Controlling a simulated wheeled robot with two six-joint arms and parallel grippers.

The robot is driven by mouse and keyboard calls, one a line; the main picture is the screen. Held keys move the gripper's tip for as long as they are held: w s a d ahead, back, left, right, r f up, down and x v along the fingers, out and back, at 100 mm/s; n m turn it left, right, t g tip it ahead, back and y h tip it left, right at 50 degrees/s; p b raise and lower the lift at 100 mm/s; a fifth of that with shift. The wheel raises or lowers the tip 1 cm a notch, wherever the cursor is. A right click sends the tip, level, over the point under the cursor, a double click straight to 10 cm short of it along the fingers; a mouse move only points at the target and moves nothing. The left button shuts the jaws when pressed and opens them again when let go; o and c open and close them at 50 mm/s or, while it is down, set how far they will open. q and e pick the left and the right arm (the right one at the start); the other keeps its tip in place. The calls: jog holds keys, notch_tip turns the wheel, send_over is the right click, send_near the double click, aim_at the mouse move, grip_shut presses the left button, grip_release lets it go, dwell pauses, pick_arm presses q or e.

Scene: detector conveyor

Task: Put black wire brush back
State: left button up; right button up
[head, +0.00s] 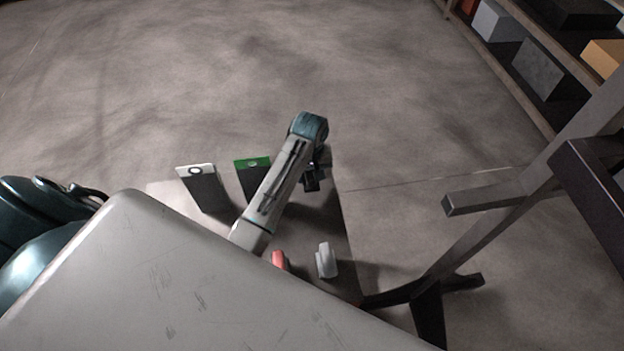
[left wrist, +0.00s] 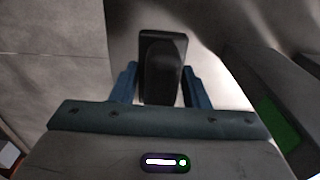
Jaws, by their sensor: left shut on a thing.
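The black wire brush (left wrist: 163,62) is a dark block between the two blue fingers of my left gripper (left wrist: 160,88) in the left wrist view. The fingers are shut on it. In the head view my left gripper (head: 314,168) is at the end of the arm, over the right part of the grey board, and the dark brush (head: 311,184) shows just below it. Whether the brush touches the board cannot be told. My right gripper is not in view.
On the grey board (head: 338,222) stand a black box with a white top (head: 206,192) and one with a green top (head: 252,163), left of the gripper. A red piece (head: 279,259) and a pale grey piece (head: 326,260) stand nearer. A dark metal stand (head: 480,215) is at right.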

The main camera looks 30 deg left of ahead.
pick_arm(q)
jog(key=shift+w+f, duration=0.2)
jog(key=shift+f, duration=0.75)
jog(key=f, duration=0.1)
jog(key=f+p, duration=0.1)
jog(key=f, duration=0.1)
jog(key=shift+w+f, duration=0.25)
jog(key=shift+w, duration=0.05)
jog(key=shift+s+f, duration=0.1)
jog(key=o, duration=0.9)
jog(key=shift+o, duration=0.2)
jog(key=shift+r, duration=0.45)
notch_tip(320, 180, up, 8)
jog(key=b, duration=0.3)
jog(key=shift+s+d, duration=0.1)
notch_tip(320, 180, up, 2)
jog(key=shift+p, duration=0.4)
jog(key=shift+r+p, duration=0.35)
jog(key=shift+r, duration=0.2)
jog(key=shift+s+r, duration=0.1)
jog(key=shift+s, duration=0.05)
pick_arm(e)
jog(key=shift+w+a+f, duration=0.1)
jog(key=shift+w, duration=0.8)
